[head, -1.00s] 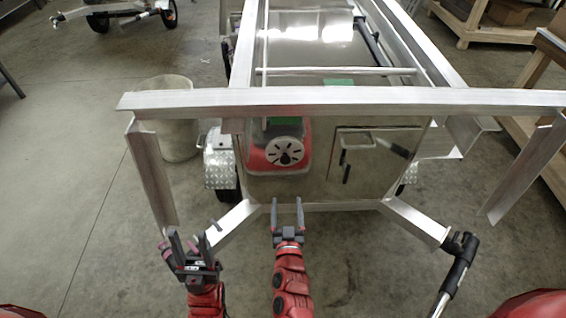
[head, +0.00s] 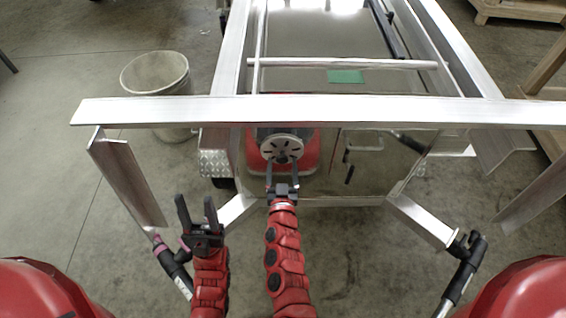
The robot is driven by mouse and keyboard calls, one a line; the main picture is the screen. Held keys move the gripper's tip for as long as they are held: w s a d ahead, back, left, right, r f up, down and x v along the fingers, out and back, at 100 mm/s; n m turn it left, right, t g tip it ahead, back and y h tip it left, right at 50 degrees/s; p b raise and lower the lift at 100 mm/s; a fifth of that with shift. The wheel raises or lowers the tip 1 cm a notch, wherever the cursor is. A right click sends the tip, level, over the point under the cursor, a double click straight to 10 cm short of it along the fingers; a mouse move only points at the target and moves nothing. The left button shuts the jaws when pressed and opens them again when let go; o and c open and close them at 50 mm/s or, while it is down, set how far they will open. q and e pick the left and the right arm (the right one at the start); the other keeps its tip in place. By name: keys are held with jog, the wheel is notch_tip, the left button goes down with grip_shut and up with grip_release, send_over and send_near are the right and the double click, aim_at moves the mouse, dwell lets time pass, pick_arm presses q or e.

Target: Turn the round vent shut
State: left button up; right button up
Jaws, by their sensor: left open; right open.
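The aluminium crossbar (head: 330,111) runs across just above the vent. Upright posts (head: 125,175) hang at left and right. A door panel with a black handle (head: 349,174) is right of the vent. A grey bin (head: 157,82) stands at left.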

grip_shut()
dwell(0.4)
jog(key=m+b, duration=0.3)
jog(key=shift+f+m, duration=0.2)
jog(key=shift+m, duration=0.1)
jog(key=m+b, duration=0.2)
jog(key=m, duration=0.1)
jog(key=shift+r+m+b, duration=0.15)
jog(key=shift+m+b, duration=0.55)
jog(key=shift+m, duration=0.5)
